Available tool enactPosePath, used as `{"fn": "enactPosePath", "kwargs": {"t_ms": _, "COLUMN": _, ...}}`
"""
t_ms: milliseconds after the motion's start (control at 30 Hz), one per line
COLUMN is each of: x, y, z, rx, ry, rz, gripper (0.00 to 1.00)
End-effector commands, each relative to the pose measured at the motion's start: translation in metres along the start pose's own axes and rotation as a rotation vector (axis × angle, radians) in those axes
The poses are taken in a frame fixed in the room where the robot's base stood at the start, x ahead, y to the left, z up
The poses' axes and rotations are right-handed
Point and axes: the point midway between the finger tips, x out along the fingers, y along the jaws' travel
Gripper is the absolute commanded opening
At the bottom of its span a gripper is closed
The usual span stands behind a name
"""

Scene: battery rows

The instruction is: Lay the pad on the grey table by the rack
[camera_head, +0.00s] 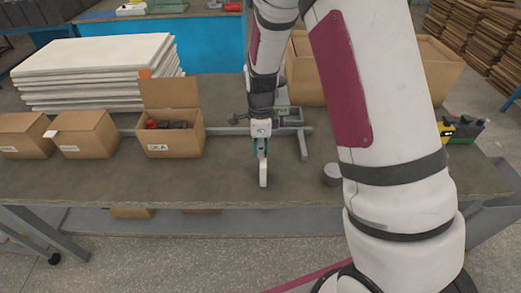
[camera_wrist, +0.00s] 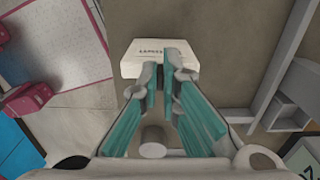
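The pad is a small white block with dark lettering on it. It shows in the wrist view (camera_wrist: 131,63) at my fingertips. In the head view a narrow white shape that looks like the same pad (camera_head: 263,176) sits right under my gripper. My gripper (camera_head: 262,152) points down over the front half of the grey table (camera_head: 220,188). In the wrist view its teal fingers (camera_wrist: 166,60) are drawn close together, with their tips over the pad. The exact contact is hidden. The rack looks like the grey metal frame (camera_head: 304,143), just behind and right of my gripper.
Cardboard boxes (camera_head: 174,140) stand to the left, one open with red and dark items. White panels (camera_head: 95,65) are stacked behind them. A grey cylinder (camera_head: 331,175) stands to the right of my gripper. A large carton (camera_head: 420,70) is behind. The table's front left is clear.

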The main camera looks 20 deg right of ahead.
Motion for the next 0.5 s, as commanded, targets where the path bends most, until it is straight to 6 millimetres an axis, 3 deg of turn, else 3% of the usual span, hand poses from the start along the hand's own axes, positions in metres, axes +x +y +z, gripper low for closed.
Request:
{"fn": "enactPosePath", "kwargs": {"t_ms": 400, "x": 0.0093, "y": 0.0000, "z": 0.0006, "rx": 0.000, "ry": -0.001, "rz": 0.000, "gripper": 0.00}}
{"fn": "enactPosePath", "kwargs": {"t_ms": 500, "x": 0.0087, "y": 0.0001, "z": 0.0005, "rx": 0.000, "ry": -0.001, "rz": -0.001, "gripper": 0.25}}
